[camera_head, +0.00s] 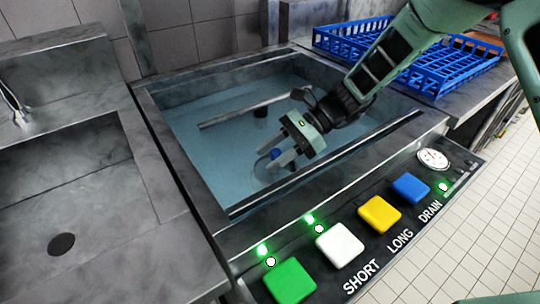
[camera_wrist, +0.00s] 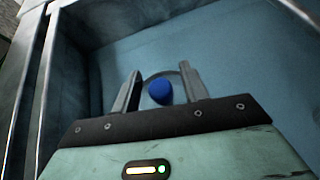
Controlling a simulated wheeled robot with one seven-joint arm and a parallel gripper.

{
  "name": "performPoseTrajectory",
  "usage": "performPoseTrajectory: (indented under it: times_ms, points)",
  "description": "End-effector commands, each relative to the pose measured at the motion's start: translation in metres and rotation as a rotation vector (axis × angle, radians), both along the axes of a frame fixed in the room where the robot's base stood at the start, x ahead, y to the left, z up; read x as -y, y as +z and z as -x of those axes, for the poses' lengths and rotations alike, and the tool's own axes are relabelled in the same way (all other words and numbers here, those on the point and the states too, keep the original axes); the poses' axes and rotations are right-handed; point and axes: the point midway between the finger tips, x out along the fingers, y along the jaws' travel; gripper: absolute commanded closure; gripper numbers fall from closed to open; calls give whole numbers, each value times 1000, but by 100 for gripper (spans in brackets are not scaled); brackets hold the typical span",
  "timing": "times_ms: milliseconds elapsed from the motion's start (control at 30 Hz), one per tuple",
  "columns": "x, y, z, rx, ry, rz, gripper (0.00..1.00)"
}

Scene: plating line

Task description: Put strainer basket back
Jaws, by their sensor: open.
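The strainer basket, as far as I can tell, is the small round piece with a blue knob (camera_head: 274,153) low in the water-filled basin. In the wrist view the blue knob (camera_wrist: 160,91) lies between the fingers, with a thin dark curved rim behind it. The rest of it is hidden by my gripper. My gripper (camera_head: 279,164) is open and points down into the basin over the knob. Its two fingers also show in the wrist view (camera_wrist: 160,78), one on each side of the knob. I cannot tell whether they touch it.
The steel basin (camera_head: 186,175) has raised walls and a long bar (camera_head: 240,109) across its inside. A control panel with green (camera_head: 290,281), white (camera_head: 340,245), yellow (camera_head: 379,214) and blue (camera_head: 410,188) buttons runs along the front. Blue racks (camera_head: 450,75) stand at right; an empty sink (camera_head: 85,190) is at left.

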Motion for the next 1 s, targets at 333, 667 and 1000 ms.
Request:
performPoseTrajectory:
  times_ms: [333,667,1000]
  points:
    - [58,35,-25,3,-5,-1,56]
    - [89,53,-37,1,-2,1,56]
    - [91,53,-38,0,-1,1,56]
